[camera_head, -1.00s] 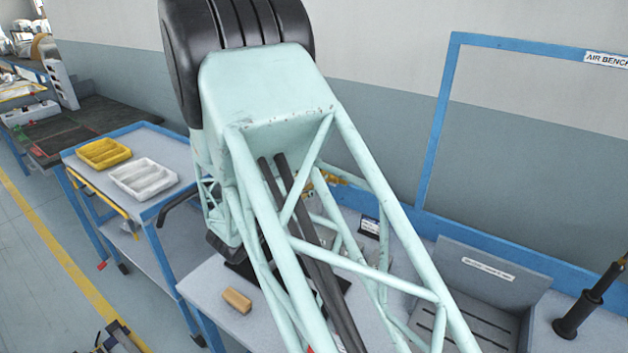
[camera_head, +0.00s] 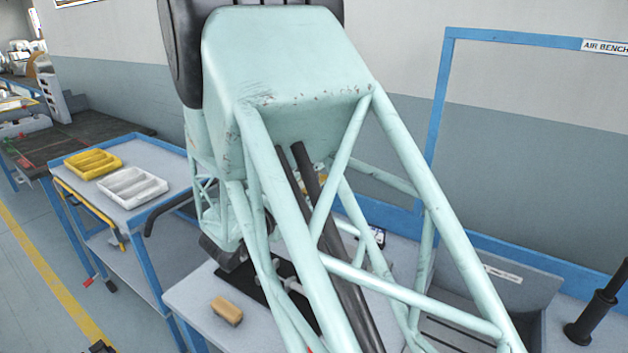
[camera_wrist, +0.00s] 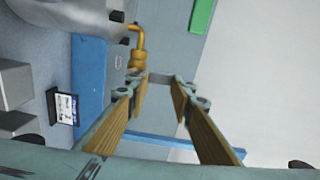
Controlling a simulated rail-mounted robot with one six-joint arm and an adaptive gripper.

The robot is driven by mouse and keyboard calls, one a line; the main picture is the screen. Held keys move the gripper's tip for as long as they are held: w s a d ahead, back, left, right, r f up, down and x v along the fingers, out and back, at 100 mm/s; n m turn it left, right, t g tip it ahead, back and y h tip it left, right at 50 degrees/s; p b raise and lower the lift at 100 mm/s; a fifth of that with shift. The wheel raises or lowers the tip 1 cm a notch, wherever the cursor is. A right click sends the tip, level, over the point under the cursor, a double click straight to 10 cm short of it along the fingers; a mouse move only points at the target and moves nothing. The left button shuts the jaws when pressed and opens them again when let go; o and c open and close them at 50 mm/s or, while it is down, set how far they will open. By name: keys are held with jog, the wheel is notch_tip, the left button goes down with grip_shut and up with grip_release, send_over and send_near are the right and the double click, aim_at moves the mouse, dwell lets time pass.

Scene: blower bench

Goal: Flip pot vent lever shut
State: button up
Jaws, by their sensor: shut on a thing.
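My gripper (camera_wrist: 159,88) shows in the wrist view, with its two ribbed tan finger pads standing apart. A short grey bar (camera_wrist: 160,77) spans the space between the fingertips, and the gripper is shut on it. I cannot tell for sure whether this bar is the vent lever. A brass elbow pipe (camera_wrist: 138,40) stands just left of the fingertips. A large grey rounded body (camera_wrist: 70,15), perhaps the pot, fills the upper left. In the head view my arm hides the gripper and most of the pot area.
In the head view, a tan block (camera_head: 226,311) lies on the bench (camera_head: 190,300). A trolley (camera_head: 140,210) with yellow (camera_head: 93,163) and white (camera_head: 132,187) trays stands left. A black upright tool (camera_head: 597,305) stands right. A small labelled box (camera_wrist: 65,106) shows in the wrist view.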

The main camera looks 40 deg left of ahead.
jog(key=shift+d+m, duration=0.25)
jog(key=shift+m, duration=0.35)
jog(key=o, duration=0.9)
jog(key=shift+s, duration=0.15)
jog(key=shift+s+d, duration=0.15)
jog(key=shift+s, duration=2.75)
jog(key=shift+s+d, duration=0.15)
jog(key=shift+s, duration=2.75)
